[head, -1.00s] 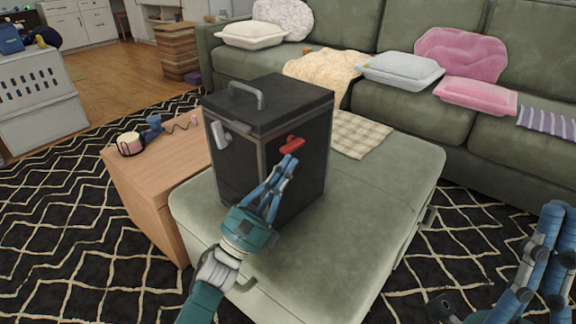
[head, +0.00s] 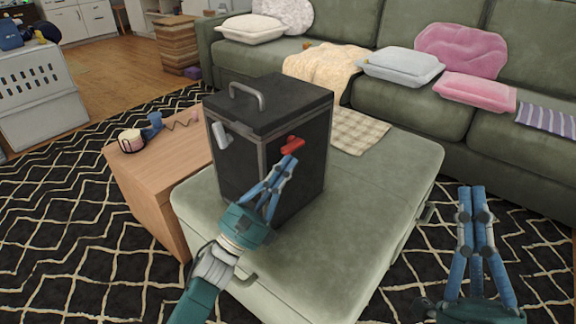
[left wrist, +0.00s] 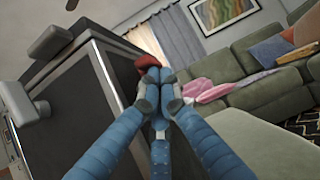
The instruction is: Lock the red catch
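The black box (head: 268,140) with a lid and grey top handle stands on the green ottoman. Its red catch (head: 293,145) sits high on the right front face, its lever slanting. A light grey catch (head: 220,134) is on the left face. My left gripper (head: 289,160) has its fingertips together right at the red catch; I cannot tell if they touch it. In the left wrist view the red catch (left wrist: 138,64) shows just beyond the closed fingertips (left wrist: 156,80), partly hidden by them. My right gripper (head: 470,190) is shut and empty, off the ottoman's right side.
The ottoman (head: 375,185) has free room right of the box. A wooden side table (head: 155,185) with a mug (head: 131,141) and small items stands at its left. The green sofa (head: 340,75) with pillows and blankets is behind.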

